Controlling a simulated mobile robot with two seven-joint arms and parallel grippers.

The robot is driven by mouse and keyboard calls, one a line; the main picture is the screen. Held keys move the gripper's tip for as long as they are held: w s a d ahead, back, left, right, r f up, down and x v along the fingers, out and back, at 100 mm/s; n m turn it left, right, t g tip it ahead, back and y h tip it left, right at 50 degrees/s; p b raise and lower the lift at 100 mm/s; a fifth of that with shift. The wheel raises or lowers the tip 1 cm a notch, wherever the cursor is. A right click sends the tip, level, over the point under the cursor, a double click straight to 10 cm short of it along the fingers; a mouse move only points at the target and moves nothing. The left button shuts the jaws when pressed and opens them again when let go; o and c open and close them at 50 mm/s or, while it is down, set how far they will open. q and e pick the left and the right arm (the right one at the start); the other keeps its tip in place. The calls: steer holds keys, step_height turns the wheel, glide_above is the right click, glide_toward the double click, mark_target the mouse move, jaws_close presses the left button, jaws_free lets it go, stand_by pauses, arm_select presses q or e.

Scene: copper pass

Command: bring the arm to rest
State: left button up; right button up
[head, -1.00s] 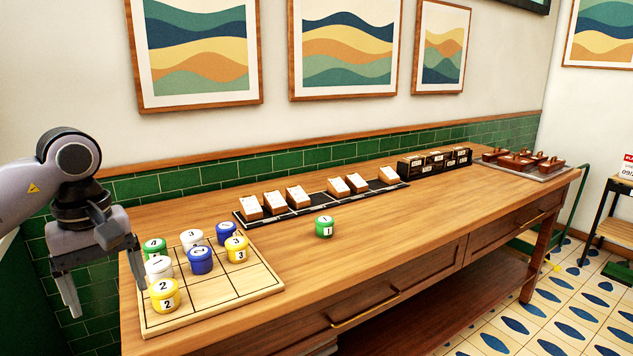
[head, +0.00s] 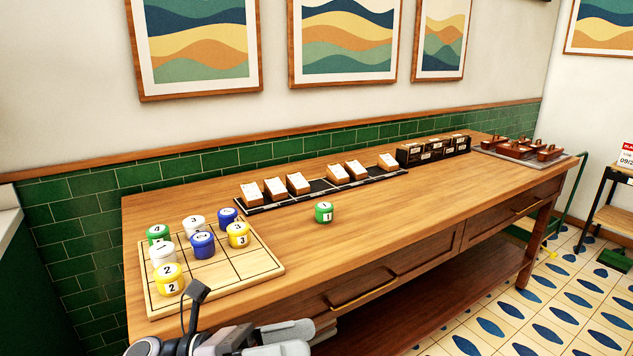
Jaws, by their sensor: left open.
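My left gripper (head: 283,338) is low at the bottom edge of the head view, in front of the table's near edge. It is open and seems empty; part of it and most of its arm are cut off by the frame. It is apart from the wooden grid board (head: 257,266), which stands at the table's left end. Several numbered white, green, blue and yellow pots stand on the board, with a yellow pot (head: 169,279) at the near left corner. My right gripper is not in view.
A lone green pot (head: 324,212) stands right of the board on the wooden table (head: 390,222). Behind it, a dark rack (head: 322,186) holds several card blocks. Dark boxes (head: 433,150) and a tray of brown stamps (head: 519,150) stand farther right. The table's middle is clear.

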arm_select(q)
steer(key=w+a+f+n+t+y, duration=0.1)
steer(key=a+f+n+t+y, duration=0.55)
steer(key=n, duration=0.95)
steer(key=a+f+n+t+y, duration=0.4)
steer(key=f+n+t+y, duration=0.35)
steer(key=n, duration=0.85)
steer(key=s+a+f+n+g+y, duration=0.2)
steer(key=s+a+f+n, duration=0.1)
steer(key=s+f+n, duration=0.3)
steer(key=s+a+f+n+g+y, duration=0.2)
steer(key=s+f+n, duration=0.4)
steer(key=f, duration=0.4)
steer(key=shift+s+a+g+p, duration=0.35)
steer(key=shift+s+a+g, duration=0.15)
steer(key=shift+a, duration=0.2)
